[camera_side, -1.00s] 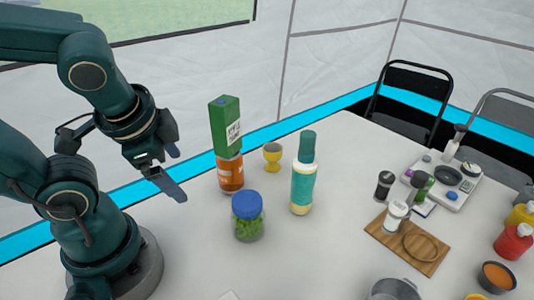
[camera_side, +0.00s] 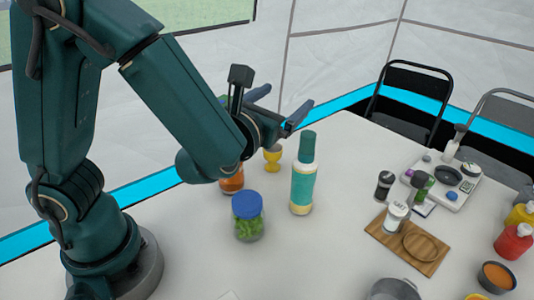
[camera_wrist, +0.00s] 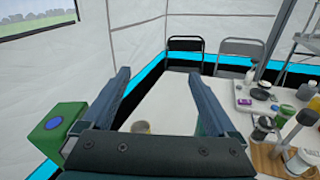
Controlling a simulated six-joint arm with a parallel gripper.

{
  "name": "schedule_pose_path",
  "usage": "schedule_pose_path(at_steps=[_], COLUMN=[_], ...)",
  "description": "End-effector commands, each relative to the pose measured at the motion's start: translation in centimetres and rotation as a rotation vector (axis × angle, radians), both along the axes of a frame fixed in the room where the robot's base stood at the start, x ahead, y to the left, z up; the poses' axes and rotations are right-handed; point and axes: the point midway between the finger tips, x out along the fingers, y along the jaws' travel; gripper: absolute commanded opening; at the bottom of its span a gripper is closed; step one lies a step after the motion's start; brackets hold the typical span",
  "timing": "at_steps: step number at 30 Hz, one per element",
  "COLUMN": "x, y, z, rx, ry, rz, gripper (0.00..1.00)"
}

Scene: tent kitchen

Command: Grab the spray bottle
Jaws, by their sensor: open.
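A teal and cream bottle with a tall teal cap (camera_side: 304,180) stands upright on the table in the side view; it looks like the spray bottle. I cannot make it out in the wrist view. My gripper (camera_side: 280,106) is open and empty, raised behind and slightly left of the bottle's cap, apart from it. In the wrist view, my gripper's two fingers (camera_wrist: 159,75) are spread wide and point toward the far side of the table, with nothing between them.
A blue-lidded jar (camera_side: 248,216) stands left of the bottle, and a yellow egg cup (camera_side: 272,158) behind it. A green box (camera_wrist: 62,128) is close on the wrist view's left. A wooden board (camera_side: 407,242) with a shaker lies right. Two chairs stand behind the table.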

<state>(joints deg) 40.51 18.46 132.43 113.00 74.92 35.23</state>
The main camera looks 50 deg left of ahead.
Motion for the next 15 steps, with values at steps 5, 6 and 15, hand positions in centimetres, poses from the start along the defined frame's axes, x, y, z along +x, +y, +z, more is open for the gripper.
schedule_pose_path(at_steps=[5, 6, 15], x=[1.4, 1.3, -0.6], y=[-5.3, -5.4, -6.4], z=[-3.5, -5.1, -13.1], rx=[0.063, 0.014, -0.229], ry=[0.065, 0.099, 0.261], rz=[-0.171, -0.155, -0.056], gripper=[0.93, 0.93, 0.93])
